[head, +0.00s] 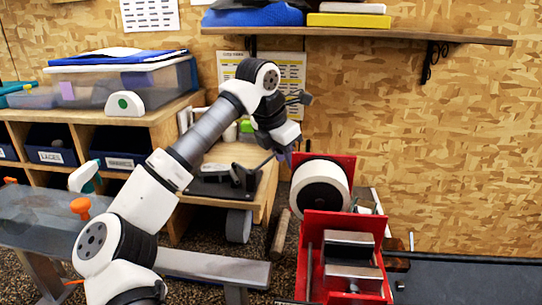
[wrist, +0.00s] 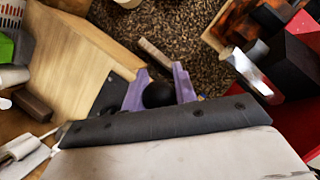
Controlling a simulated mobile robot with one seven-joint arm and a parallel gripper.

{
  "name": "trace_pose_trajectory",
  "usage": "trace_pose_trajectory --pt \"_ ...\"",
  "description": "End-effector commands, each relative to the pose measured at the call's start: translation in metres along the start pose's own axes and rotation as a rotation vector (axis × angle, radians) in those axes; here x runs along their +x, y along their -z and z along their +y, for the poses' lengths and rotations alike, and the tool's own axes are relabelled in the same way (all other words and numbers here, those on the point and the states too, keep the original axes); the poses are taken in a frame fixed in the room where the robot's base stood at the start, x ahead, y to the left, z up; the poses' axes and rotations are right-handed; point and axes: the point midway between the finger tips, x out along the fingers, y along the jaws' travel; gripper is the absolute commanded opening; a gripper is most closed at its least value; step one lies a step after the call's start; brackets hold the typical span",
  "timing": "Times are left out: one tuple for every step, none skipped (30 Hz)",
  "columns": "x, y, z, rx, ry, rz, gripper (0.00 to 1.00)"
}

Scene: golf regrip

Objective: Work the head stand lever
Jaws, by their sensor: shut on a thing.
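In the wrist view, the two purple fingers of my gripper (wrist: 160,80) are closed around a round black knob (wrist: 159,95), one finger on each side. In the head view, my gripper (head: 287,152) is over the right end of the low wooden bench, and its fingers largely hide the knob. A black stand (head: 222,182) with a dark base lies on the bench top, just left of and below my gripper. A thin dark rod (head: 265,161) rises from the stand toward my fingers; I cannot clearly see where it joins the knob.
A red machine (head: 330,228) with a white drum (head: 320,188) stands close on the right. The wooden bench (head: 262,152) lies below my gripper. A shelf (head: 400,36) crosses the wall above. A bin unit (head: 85,115) is at left, a grey table (head: 30,225) in front.

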Motion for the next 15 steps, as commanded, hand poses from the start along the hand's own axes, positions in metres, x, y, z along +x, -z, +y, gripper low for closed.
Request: trace_pose_trajectory --pt "0.0074 0.0047 -0.0008 -0.003 0.004 0.01 0.0" --pt "0.0073 0.0046 -0.0009 -0.004 0.005 0.01 0.0" --pt "0.007 0.0046 -0.0008 -0.005 0.005 0.011 0.0" --pt "0.0067 0.0045 -0.0006 -0.005 0.005 0.011 0.0" --pt "0.0066 0.0046 -0.0005 -0.006 0.005 0.011 0.0" --pt "0.0065 0.0046 -0.0004 -0.006 0.005 0.011 0.0" --pt "0.0064 0.0046 -0.0003 -0.006 0.005 0.011 0.0" --pt "0.0064 0.0045 -0.0002 -0.006 0.005 0.01 0.0" --pt "0.0062 0.0045 -0.0001 -0.006 0.005 0.01 0.0" --pt "0.0062 0.0045 0.0 -0.006 0.004 0.01 0.3" --pt "0.0061 0.0046 0.0001 -0.006 0.004 0.01 0.34" --pt "0.0059 0.0045 0.0002 -0.006 0.004 0.01 0.4" --pt "0.0057 0.0044 0.0003 -0.006 0.004 0.009 0.43" --pt "0.0056 0.0043 0.0003 -0.006 0.003 0.009 0.47" --pt "0.0053 0.0042 0.0003 -0.006 0.003 0.009 0.49"
